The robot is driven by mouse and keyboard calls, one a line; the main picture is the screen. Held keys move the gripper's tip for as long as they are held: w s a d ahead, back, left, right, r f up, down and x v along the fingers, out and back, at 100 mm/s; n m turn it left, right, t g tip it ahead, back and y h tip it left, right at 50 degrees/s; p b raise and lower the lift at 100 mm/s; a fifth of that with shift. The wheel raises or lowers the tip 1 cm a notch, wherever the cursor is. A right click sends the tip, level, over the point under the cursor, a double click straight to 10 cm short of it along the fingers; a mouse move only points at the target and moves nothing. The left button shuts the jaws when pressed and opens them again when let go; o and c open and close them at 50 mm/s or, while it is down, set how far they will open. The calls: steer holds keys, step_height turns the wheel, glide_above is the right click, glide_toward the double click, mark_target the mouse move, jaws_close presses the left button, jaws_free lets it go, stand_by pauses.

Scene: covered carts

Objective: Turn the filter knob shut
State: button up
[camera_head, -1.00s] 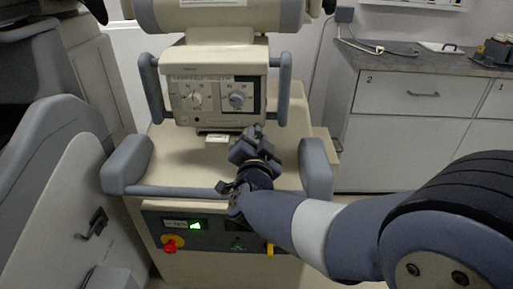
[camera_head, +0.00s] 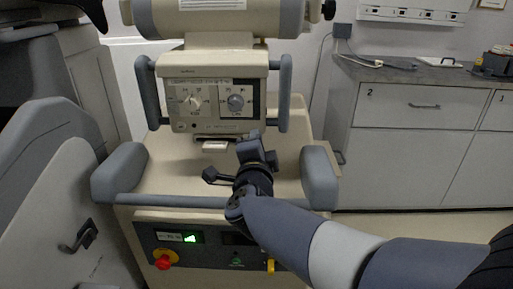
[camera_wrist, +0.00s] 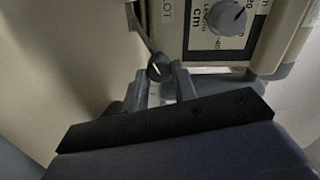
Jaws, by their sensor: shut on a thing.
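The filter knob (camera_wrist: 157,67) is small, dark and round with a white pointer line, in the wrist view. No readable label names it. My gripper (camera_wrist: 160,80) has its two fingers on either side of this knob, shut on it. In the head view my gripper (camera_head: 256,143) is just below the right part of the cart's control panel (camera_head: 212,121), and it hides the small knob. The panel carries a pale dial (camera_head: 194,103) at left and a grey dial (camera_head: 236,103) at right. The grey dial also shows in the wrist view (camera_wrist: 227,17), apart from my fingers.
Grey upright handles (camera_head: 285,93) flank the panel. A grey rail (camera_head: 170,201) with padded ends crosses the cart in front. A lower panel has a red knob (camera_head: 163,262) and a green light (camera_head: 190,238). A counter with drawers (camera_head: 415,106) stands at right.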

stand_by(0.4)
steer(key=o, duration=1)
steer(key=s+p, duration=0.1)
steer(key=s, duration=0.3)
steer(key=s+p, duration=0.1)
steer(key=s, duration=0.4)
steer(key=shift+s+a+r+p, duration=0.1)
steer(key=shift+s+a+p, duration=0.1)
steer(key=shift+p, duration=0.2)
steer(key=shift+s, duration=0.7)
steer(key=shift+w, duration=0.15)
